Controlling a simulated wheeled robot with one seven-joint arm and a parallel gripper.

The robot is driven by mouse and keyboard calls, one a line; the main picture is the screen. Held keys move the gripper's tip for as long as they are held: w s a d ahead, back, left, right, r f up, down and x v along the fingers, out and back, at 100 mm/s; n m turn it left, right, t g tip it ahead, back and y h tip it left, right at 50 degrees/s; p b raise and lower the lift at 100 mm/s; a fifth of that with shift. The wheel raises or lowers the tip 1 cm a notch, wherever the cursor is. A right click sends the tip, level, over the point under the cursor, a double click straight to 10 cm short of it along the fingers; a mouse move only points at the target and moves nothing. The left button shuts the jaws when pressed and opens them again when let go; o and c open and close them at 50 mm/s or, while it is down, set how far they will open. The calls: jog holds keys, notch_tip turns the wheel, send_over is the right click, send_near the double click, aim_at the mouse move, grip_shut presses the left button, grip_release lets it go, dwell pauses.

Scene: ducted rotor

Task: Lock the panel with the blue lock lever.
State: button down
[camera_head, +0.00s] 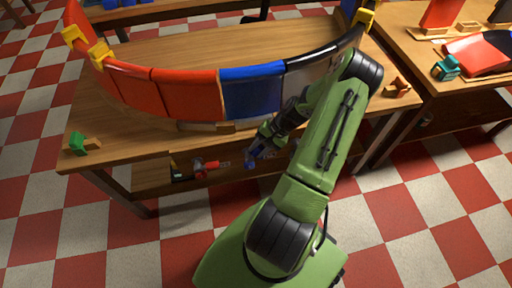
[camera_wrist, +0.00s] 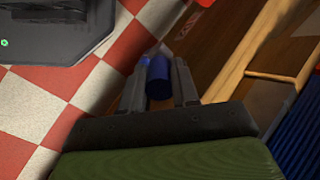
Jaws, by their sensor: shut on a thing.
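A curved row of panels stands on the wooden table, with red panels (camera_head: 188,95), a blue panel (camera_head: 252,90) and a black-and-grey panel (camera_head: 311,72). My gripper (camera_head: 257,152) is low at the table's front edge, below the blue panel. In the wrist view my gripper (camera_wrist: 160,82) has its two fingers on either side of a blue cylindrical piece (camera_wrist: 159,76), closed on it. This looks like the handle of the blue lock lever; it also shows in the head view (camera_head: 250,163). The rest of the lever and its joint to the panel are hidden.
Yellow clamps (camera_head: 100,52) hold the panel row's ends. A red tool (camera_head: 205,167) lies on the lower shelf, left of my gripper. A green piece (camera_head: 84,145) and an orange piece (camera_head: 398,87) sit on the tabletop. A second table with parts stands at the right.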

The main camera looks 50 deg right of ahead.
jog(key=shift+s+d+f+t+y, duration=0.1)
jog(key=shift+s+d+t+y, duration=0.05)
jog(key=shift+t+y, duration=0.15)
dwell(0.4)
jog(key=c, duration=1.1)
grip_release()
jog(key=p+v, duration=0.4)
jog(key=v, duration=1.1)
jog(key=shift+s+d, duration=0.2)
jog(key=shift+d, duration=0.15)
jog(key=shift+c, duration=0.6)
